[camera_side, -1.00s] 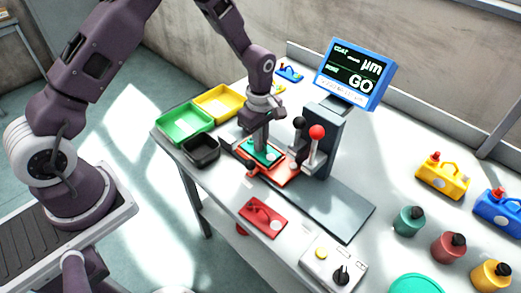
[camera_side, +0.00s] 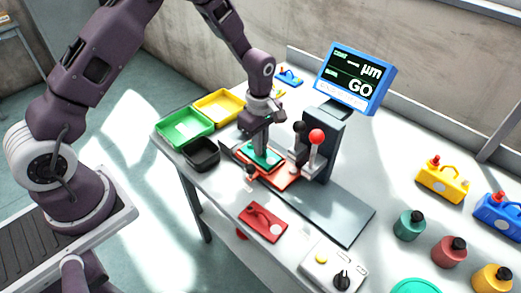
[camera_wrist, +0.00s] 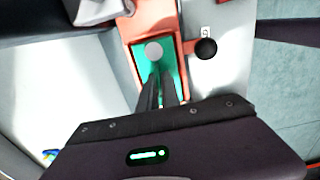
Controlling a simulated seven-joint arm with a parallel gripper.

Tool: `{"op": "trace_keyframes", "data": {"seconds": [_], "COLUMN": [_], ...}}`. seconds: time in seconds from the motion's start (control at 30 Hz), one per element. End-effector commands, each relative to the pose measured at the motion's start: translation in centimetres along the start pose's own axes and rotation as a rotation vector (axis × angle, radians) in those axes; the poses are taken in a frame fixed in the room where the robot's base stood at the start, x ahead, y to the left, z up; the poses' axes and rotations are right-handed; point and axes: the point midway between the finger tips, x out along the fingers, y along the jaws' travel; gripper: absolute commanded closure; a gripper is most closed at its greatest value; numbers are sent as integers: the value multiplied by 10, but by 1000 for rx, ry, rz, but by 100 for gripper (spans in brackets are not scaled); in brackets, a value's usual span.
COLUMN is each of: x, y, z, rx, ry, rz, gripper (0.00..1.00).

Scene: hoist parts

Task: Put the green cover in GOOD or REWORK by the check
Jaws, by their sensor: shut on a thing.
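The green cover (camera_side: 262,158) lies flat in the red fixture (camera_side: 283,181) below the gauge stand. In the wrist view the cover (camera_wrist: 178,68) has a pale round spot and sits between the fixture's red walls (camera_wrist: 155,15). My gripper (camera_side: 261,148) points down over the cover and is shut on it. Its two dark fingers (camera_wrist: 160,80) come close together at the cover in the wrist view; the exact contact is hidden. The blue-framed display (camera_side: 355,78) reads GO. A green tray (camera_side: 184,127) and a yellow tray (camera_side: 218,104) stand at the left; I see no readable names on them.
A black tray (camera_side: 202,153) stands close left of the fixture. The gauge stand (camera_side: 325,145), with a red-knobbed lever (camera_side: 316,140), rises close right of my gripper. A red part (camera_side: 263,222) and a control box (camera_side: 333,265) lie in front. Bottles (camera_side: 409,224) stand at the right.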

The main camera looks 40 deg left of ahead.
Motion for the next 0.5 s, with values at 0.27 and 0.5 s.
{"op": "trace_keyframes", "data": {"seconds": [0.27, 0.5], "x": [-64, -97], "y": [1, 0], "z": [0, 0], "rx": [1, 1], "ry": [1, 0], "rz": [6, 3], "gripper": [100, 100]}}
